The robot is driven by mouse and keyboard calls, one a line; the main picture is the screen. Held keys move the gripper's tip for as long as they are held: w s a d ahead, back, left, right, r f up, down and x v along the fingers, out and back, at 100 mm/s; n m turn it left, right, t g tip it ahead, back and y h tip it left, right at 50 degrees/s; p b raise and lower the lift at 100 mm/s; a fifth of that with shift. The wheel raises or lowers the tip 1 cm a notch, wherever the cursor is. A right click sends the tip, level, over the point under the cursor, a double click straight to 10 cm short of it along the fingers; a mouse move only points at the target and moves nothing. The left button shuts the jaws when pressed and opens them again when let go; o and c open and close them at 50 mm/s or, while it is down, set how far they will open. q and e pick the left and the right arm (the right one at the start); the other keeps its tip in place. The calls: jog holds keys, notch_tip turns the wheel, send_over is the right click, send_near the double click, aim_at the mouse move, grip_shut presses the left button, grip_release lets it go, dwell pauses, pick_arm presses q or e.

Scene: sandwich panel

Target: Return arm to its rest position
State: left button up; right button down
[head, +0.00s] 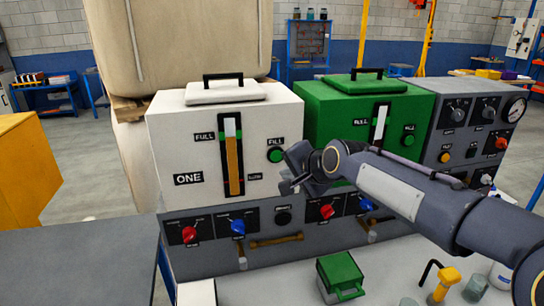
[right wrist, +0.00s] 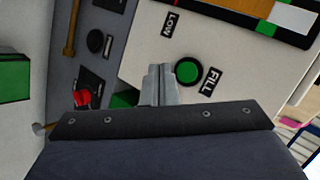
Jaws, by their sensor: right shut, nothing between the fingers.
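My right gripper (head: 288,186) is in front of the white tank box (head: 180,150), just below and beside its green FILL button (head: 275,156). In the right wrist view its two fingers (right wrist: 160,84) are together and empty, and the green FILL button (right wrist: 188,71) shows beside their tips. I cannot tell whether they touch the panel. The white box's gauge (head: 234,165) shows an orange column reaching most of the way up. My right arm stretches in from the lower right. My left gripper is not in view.
A green tank box (head: 325,120) stands right of the white one, partly behind my arm. Below are red and blue knobs (head: 238,227) and brass handles. A small green box (head: 340,272), a yellow object (head: 446,280) and a grey cup (head: 475,288) stand on the white tabletop (head: 270,285).

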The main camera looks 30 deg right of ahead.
jog(key=s+a+f+n+g+y, duration=0.1)
jog(key=s+a+f+n+g, duration=0.1)
jog(key=s, duration=0.7)
jog(key=s+a+f+n+g+y, duration=0.1)
jog(key=s+a+f+n, duration=0.4)
jog(key=s+f, duration=0.3)
jog(key=s+a+f+n+g+y, duration=0.1)
jog(key=s+a+f+n, duration=0.3)
jog(key=s, duration=0.5)
jog(key=shift+s+a+f+n+g, duration=0.2)
jog(key=shift+s+f+n+g, duration=0.2)
jog(key=shift+f+n+g, duration=0.35)
